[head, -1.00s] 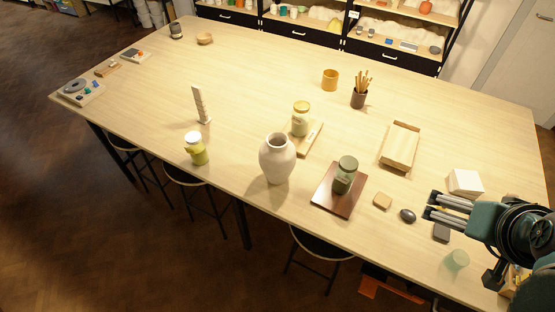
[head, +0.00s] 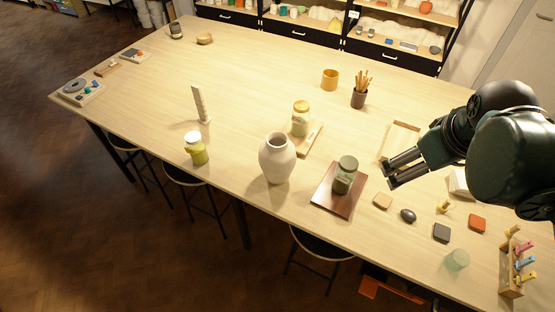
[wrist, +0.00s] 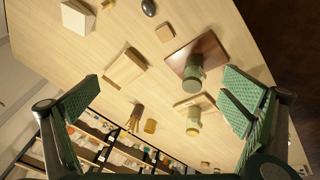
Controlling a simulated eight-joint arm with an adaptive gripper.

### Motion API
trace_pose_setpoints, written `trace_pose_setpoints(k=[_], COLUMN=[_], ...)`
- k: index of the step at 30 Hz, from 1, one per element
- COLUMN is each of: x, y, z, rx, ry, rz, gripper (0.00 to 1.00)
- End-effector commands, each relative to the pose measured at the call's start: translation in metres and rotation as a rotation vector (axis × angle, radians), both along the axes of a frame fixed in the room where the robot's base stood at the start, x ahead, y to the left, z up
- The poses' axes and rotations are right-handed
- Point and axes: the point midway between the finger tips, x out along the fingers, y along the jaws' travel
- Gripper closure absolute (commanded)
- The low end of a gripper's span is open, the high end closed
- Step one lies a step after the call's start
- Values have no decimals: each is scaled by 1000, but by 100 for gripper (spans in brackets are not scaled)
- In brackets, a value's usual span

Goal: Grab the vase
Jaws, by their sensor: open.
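The vase (head: 277,159) is pale, round-bodied and narrow-necked. It stands upright near the front edge of the table, at the centre of the head view. I cannot make it out in the wrist view. My gripper (head: 389,176) is in the right half of the head view, above the table and well to the right of the vase. Its fingers point left. In the wrist view my gripper (wrist: 160,110) has its fingers wide apart with nothing between them.
Between gripper and vase, a green jar (head: 346,175) stands on a dark board (head: 325,197). The table's left middle is mostly clear.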

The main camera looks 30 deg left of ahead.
Motion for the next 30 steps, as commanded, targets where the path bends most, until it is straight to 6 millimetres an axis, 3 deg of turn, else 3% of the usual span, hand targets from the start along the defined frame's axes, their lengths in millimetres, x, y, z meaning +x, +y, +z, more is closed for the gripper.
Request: trace_pose_setpoints(k=[15, 30], x=[42, 63], y=[101, 212], z=[-17, -53], rx=[-164, -313], ry=[78, 145], rz=[414, 819], gripper=[0, 0])
